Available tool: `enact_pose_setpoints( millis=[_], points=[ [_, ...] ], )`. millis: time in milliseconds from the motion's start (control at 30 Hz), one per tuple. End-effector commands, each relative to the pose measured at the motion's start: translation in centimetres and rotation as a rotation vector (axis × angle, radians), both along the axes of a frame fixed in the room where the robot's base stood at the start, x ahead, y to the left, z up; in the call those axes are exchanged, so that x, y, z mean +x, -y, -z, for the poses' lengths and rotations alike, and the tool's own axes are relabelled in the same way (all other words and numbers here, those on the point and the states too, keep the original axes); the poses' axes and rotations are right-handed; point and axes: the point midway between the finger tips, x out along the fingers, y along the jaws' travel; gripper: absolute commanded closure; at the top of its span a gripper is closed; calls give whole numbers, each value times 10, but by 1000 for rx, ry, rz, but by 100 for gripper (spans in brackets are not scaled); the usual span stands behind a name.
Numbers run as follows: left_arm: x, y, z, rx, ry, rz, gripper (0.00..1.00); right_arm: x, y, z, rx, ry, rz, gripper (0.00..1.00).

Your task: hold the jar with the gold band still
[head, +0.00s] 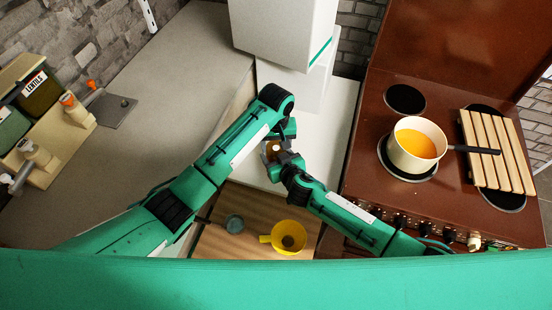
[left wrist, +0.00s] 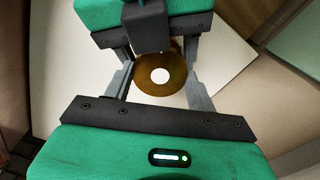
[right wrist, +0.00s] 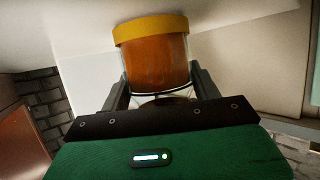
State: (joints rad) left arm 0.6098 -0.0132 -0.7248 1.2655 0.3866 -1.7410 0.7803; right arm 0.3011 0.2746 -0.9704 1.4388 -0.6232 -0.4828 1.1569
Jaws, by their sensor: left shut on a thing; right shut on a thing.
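The jar with the gold band (right wrist: 153,60) shows in the right wrist view as amber glass with a wide gold band at its upper end. In the head view the jar (head: 272,148) is small and partly covered by both grippers. The left wrist view shows the jar (left wrist: 142,82) end-on as a brown ring around a white disc. My left gripper (left wrist: 160,88) is shut on it, with one finger on each side. My right gripper (right wrist: 160,85) is shut on its lower part, below the band. The grippers face each other across the jar.
Below the arms, a wooden board (head: 255,200) carries a yellow funnel-like vessel (head: 288,237) and a small dark green cup (head: 234,224). A brown stove (head: 360,165) at right holds a cream pot (head: 405,160) of orange liquid and a slatted rack (head: 495,150). Labelled containers (head: 38,95) stand at left.

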Motion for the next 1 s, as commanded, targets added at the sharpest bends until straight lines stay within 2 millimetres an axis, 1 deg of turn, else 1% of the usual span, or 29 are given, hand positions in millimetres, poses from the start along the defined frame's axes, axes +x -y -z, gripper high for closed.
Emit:
enact_pose_setpoints(
  millis=[200, 267, 400, 500, 800, 833, 900, 933, 1000],
  points=[
    [0, 0, 0, 0, 0, 16, 71, 0, 0, 0, 0, 0, 0, 100],
    [0, 0, 0, 0, 0, 61, 71, 0, 0, 0, 0, 0, 0, 100],
    [0, -1, 0, 2, 0, 207, 71, 0, 0, 0, 0, 0, 0, 100],
    [0, 0, 0, 1, -1, 272, 71, 0, 0, 0, 0, 0, 0, 100],
    [0, 0, 0, 0, -1, 287, 71, 0, 0, 0, 0, 0, 0, 100],
    [0, 0, 0, 0, -1, 287, 38, 0, 0, 0, 0, 0, 0, 100],
    [0, 0, 0, 0, -1, 286, 25, 0, 0, 0, 0, 0, 0, 100],
    [0, 0, 0, 0, -1, 286, 22, 0, 0, 0, 0, 0, 0, 100],
    [0, 0, 0, 0, -1, 286, 22, 0, 0, 0, 0, 0, 0, 100]
  ],
)
